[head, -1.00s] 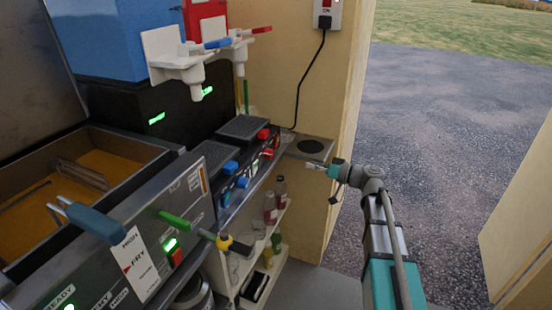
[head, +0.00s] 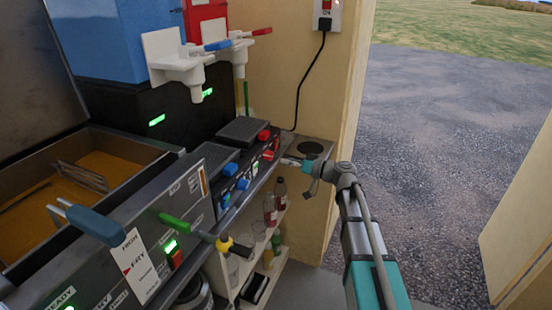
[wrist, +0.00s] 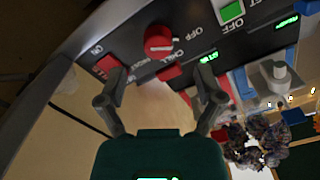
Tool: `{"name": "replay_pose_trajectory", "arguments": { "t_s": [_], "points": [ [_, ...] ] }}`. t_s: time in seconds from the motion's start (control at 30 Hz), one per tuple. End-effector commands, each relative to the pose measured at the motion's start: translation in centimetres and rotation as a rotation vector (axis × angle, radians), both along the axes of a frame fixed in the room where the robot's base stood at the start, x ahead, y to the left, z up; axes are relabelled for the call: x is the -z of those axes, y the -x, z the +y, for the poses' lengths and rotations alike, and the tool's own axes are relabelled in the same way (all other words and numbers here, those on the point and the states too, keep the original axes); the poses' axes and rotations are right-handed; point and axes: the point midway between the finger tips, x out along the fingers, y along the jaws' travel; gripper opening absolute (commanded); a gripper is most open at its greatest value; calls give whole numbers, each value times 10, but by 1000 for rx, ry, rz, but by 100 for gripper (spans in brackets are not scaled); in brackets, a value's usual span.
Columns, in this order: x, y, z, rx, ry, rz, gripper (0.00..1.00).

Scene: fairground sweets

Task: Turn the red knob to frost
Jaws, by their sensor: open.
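The red knob (wrist: 158,40) sits on a dark front panel in the wrist view, with OFF and CHILL lettering beside it. Another word by CHILL is too small to read surely. Its exact pointer setting cannot be told. In the head view the red knob (head: 268,155) is on the right end of the machine's front. My gripper (wrist: 158,78) is open and empty, its fingers spread on either side of the view with the knob ahead between them, apart from it. In the head view my gripper (head: 290,162) is just right of the panel.
A red rocker switch (wrist: 108,66) and a green-lit switch (wrist: 232,12) flank the knob. Blue controls (head: 240,184) sit to the left on the same machine. A fryer with a blue handle (head: 95,224) stands at the left. Bottles (head: 270,208) stand on shelves below. Open ground lies right.

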Motion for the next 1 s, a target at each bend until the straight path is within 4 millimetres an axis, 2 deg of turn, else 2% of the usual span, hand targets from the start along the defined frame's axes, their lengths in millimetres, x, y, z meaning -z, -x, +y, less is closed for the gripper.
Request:
{"name": "replay_pose_trajectory", "arguments": {
  "t_s": [0.2,0.4,0.87,1.0],
  "points": [
    [0,-11,29,-1,0,0,86],
    [0,-18,46,0,0,0,86],
    [0,-19,52,1,0,0,86],
    [0,-19,51,1,0,0,60]
  ]
}}
